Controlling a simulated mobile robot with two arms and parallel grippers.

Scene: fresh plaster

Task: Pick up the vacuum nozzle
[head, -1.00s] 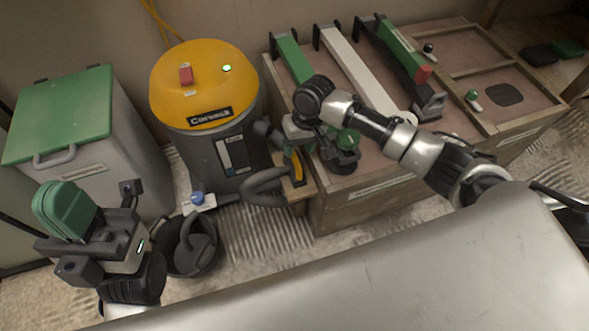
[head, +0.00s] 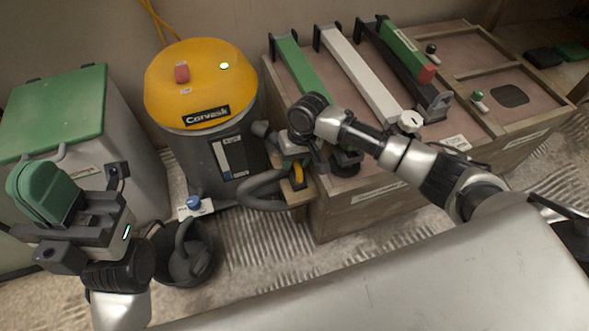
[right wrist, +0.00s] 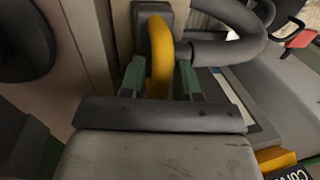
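The vacuum nozzle, with a yellow curved grip (head: 297,175), is at the end of the grey hose, beside the wooden bench. In the right wrist view its yellow part (right wrist: 160,58) stands between the two green fingers of my right gripper (right wrist: 160,80). The fingers are on either side of it; a narrow gap seems to show at the left finger, and I see no firm grip. In the head view my right gripper (head: 296,163) is over the nozzle, partly hidden by its wrist. My left gripper (head: 50,195) is at lower left with a rounded green piece; its fingers cannot be made out.
The yellow-topped vacuum (head: 202,85) stands left of the bench (head: 380,205). Its grey hose (head: 258,190) loops close to the nozzle. A green-lidded bin (head: 55,112) and a dark bucket (head: 187,255) are at left. Long bars and a tray of small items lie on the bench.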

